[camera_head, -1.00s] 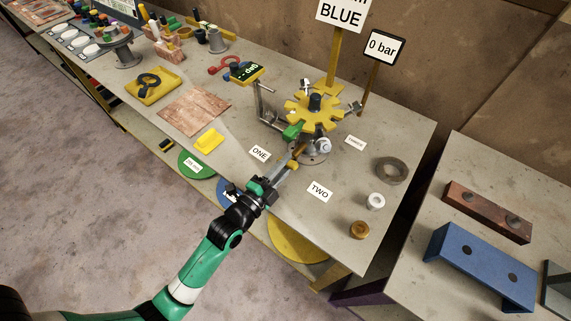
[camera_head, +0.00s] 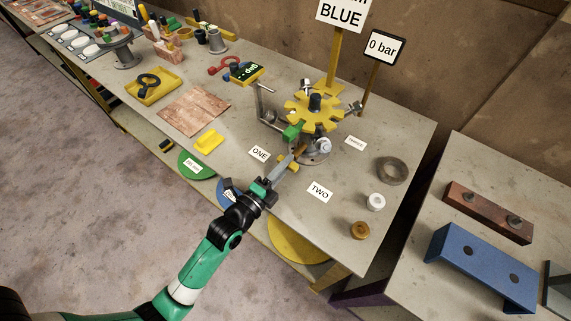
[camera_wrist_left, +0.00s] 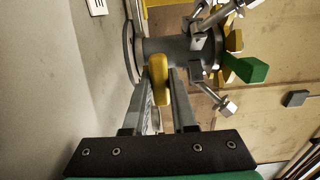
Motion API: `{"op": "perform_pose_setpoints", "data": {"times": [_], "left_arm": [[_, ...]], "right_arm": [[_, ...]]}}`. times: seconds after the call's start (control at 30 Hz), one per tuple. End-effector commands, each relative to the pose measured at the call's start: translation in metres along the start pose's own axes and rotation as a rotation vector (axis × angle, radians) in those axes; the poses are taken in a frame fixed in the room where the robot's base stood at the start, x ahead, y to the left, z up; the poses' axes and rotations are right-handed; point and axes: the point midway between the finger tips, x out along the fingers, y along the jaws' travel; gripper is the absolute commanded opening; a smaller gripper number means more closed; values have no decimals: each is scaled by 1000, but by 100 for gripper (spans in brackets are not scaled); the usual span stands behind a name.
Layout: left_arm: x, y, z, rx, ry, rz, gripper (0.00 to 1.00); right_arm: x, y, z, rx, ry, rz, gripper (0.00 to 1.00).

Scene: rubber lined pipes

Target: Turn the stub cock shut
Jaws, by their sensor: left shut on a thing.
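The stub cock's yellow handle (camera_head: 289,165) sits low on the front of a grey pipe stub (camera_wrist_left: 165,55), under a yellow toothed flange (camera_head: 325,119). In the left wrist view the yellow handle (camera_wrist_left: 158,80) stands between the fingertips of my left gripper (camera_wrist_left: 160,86). My left gripper (camera_head: 289,165) reaches in from the front left and is shut on the handle. The fingers partly hide the cock's body. A green block (camera_head: 293,132) sticks out from the flange; it also shows in the left wrist view (camera_wrist_left: 245,68). My right gripper is out of view.
Swing bolts surround the flange. A "0 bar" sign (camera_head: 383,47) stands behind it. Labels ONE (camera_head: 259,153) and TWO (camera_head: 319,193) lie on the bench. A grey ring (camera_head: 391,170), a white ring (camera_head: 376,201) and a brass ring (camera_head: 360,230) lie to the right.

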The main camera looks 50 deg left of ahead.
Motion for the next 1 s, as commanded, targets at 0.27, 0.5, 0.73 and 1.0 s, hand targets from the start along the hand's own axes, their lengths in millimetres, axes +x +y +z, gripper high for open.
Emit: {"op": "perform_pose_setpoints", "data": {"times": [0.27,0.5,0.73,1.0], "left_arm": [[0,0,0,2,0,-1,48],[0,0,0,1,0,-1,55],[-14,0,0,0,0,3,55],[-77,1,0,0,0,5,55]], "right_arm": [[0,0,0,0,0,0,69],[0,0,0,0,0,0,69],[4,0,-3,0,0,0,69],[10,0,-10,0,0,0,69]]}}
